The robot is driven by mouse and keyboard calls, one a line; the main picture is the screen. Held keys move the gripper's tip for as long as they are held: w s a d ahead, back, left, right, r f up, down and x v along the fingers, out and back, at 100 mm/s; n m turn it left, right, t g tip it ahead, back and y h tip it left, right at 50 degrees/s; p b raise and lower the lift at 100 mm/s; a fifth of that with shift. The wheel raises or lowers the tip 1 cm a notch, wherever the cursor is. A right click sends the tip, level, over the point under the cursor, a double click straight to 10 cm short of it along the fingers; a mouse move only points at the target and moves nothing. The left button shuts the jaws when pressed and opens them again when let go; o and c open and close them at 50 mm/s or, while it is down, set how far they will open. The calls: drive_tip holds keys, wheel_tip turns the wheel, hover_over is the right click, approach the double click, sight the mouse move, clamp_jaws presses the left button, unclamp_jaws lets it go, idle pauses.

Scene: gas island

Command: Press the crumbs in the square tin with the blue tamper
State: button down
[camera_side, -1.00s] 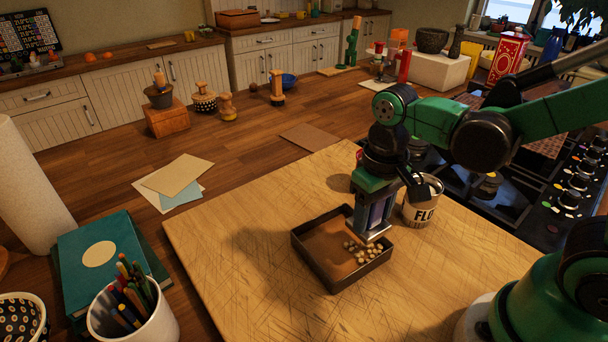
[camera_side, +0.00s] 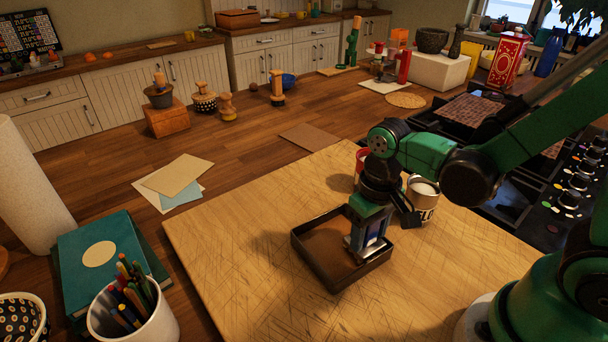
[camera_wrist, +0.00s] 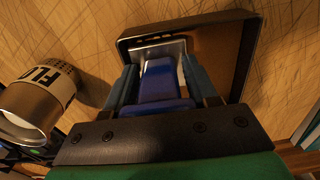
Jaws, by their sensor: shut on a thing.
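The square tin (camera_side: 318,272) sits on the wooden board, dark-walled with a brown floor; it also shows in the wrist view (camera_wrist: 245,50). My gripper (camera_side: 369,224) is shut on the upright blue handle of the tamper (camera_side: 373,232). In the wrist view, the blue handle (camera_wrist: 160,85) is between my two fingers. The tamper's metal plate is down inside the tin, at its right side.
A can lettered FLO (camera_side: 421,200) stands on the board just behind and right of the tin, close to my gripper. A red cup (camera_side: 361,158) is partly hidden behind my wrist. The board's left and front (camera_side: 250,240) are clear. Books (camera_side: 105,250) and a pen cup (camera_side: 135,315) are left.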

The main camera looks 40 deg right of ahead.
drive_tip(key=shift+f, duration=0.5)
idle(0.3)
drive_tip(key=shift+r, duration=0.1)
idle(0.4)
drive_tip(key=shift+r, duration=2.15)
drive_tip(key=w+d+r+n, duration=0.1)
drive_tip(key=w+d+r, duration=0.1)
drive_tip(key=w+r, duration=0.7)
drive_tip(key=shift+w+r, duration=0.35)
drive_tip(key=shift+r, duration=0.6)
